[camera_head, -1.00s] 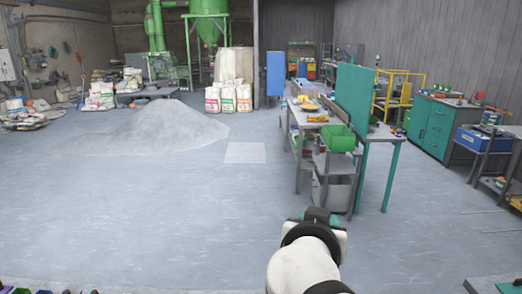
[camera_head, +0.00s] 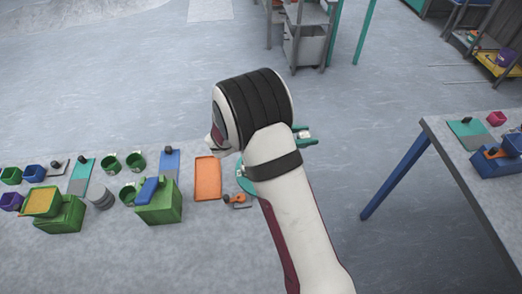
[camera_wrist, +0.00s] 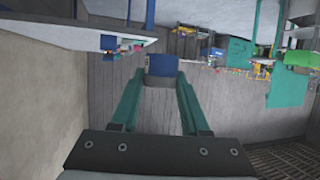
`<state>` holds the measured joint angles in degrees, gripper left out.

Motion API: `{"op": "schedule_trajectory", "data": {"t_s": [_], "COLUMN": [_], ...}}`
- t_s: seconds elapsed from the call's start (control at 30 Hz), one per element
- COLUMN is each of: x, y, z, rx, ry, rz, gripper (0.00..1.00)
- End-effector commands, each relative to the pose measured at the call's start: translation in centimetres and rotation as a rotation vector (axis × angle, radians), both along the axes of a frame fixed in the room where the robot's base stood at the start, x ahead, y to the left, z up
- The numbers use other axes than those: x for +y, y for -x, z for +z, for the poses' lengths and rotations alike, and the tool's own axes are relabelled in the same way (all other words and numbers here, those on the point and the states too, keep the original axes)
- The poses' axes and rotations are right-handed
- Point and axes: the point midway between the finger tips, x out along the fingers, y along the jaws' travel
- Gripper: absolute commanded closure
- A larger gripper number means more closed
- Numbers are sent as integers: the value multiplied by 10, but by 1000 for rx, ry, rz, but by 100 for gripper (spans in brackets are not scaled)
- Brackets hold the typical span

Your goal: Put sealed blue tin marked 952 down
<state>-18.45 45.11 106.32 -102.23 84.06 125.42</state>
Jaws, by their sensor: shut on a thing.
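My gripper (camera_wrist: 162,84) has two long green fingers, shut on a small blue tin (camera_wrist: 161,64) with a grey lower part. The tin sits between the fingertips in the wrist view. No marking on it can be read. In the head view my gripper (camera_head: 304,137) is mostly behind my white arm, with bits of green finger showing to the right of the black wrist. The tin cannot be seen there.
A pale surface at the lower left holds an orange tray (camera_head: 208,178), a green box (camera_head: 159,205), a yellow-topped green box (camera_head: 60,213) and several small cups. A grey table (camera_head: 470,190) stands at right. Open floor lies between.

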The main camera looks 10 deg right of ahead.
Motion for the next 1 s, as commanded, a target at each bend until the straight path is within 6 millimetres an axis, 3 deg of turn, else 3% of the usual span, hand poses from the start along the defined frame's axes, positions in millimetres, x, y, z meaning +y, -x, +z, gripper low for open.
{"op": "schedule_trajectory", "data": {"t_s": [0.3, 0.43, 0.57, 0.73, 1.0], "x": [76, 97, 102, 102, 102], "y": [-40, -50, -53, -53, -53], "z": [-52, -66, -77, -105, -107], "rx": [0, 2, 3, 3, 1], "ry": [0, 0, 1, 1, 0], "rz": [4, 3, 2, 2, 3], "gripper": [100, 100, 100, 100, 100]}}
